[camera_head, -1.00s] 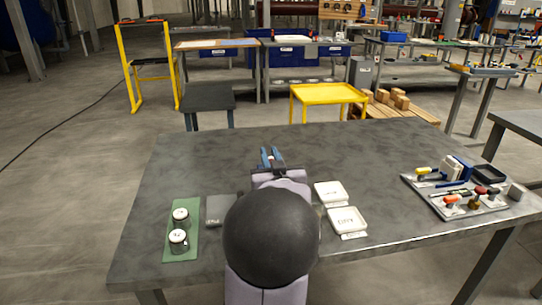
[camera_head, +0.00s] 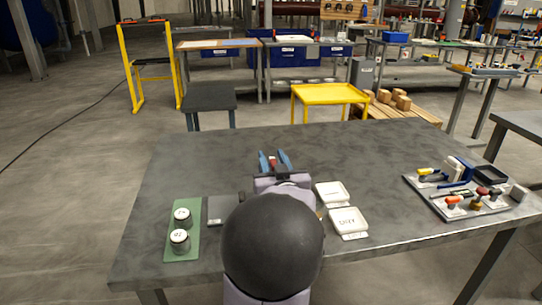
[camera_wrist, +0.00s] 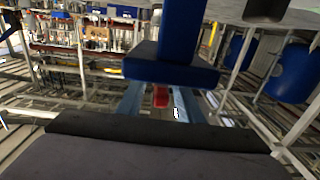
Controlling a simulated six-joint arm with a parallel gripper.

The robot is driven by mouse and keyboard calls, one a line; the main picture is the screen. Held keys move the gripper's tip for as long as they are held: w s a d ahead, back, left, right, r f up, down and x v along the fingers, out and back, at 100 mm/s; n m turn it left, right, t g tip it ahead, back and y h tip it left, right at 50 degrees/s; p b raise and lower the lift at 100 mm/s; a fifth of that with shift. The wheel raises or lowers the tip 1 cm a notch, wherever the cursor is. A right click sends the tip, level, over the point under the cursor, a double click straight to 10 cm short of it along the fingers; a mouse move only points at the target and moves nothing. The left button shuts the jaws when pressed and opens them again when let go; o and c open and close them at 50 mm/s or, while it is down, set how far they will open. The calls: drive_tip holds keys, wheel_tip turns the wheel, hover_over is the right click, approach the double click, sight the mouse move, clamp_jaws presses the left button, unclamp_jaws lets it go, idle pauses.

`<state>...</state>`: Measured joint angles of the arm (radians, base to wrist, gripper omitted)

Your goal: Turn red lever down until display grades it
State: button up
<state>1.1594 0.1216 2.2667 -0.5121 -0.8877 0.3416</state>
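My gripper (camera_head: 274,158) has its two blue fingers spread apart, over the middle of the table. A small red piece (camera_head: 273,161) shows between them, and it shows between the fingers in the wrist view (camera_wrist: 160,97) too. I cannot tell whether it is the red lever; no finger is seen closed on it. A dark blue block (camera_wrist: 172,68) stands above the red piece in the wrist view. Red-handled parts (camera_head: 452,200) lie on the tray at the right. I make out no readable display; my arm hides part of the table.
The grey table (camera_head: 375,155) is clear behind and right of my gripper. Two round containers (camera_head: 181,240) stand on a green mat (camera_head: 172,253) at left, beside a dark plate (camera_head: 220,206). Two white trays (camera_head: 347,220) lie right of my arm. A loaded tool tray (camera_head: 430,205) sits far right.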

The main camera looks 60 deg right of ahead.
drive_tip(key=shift+v, duration=2.8)
drive_tip(key=shift+r, duration=0.1)
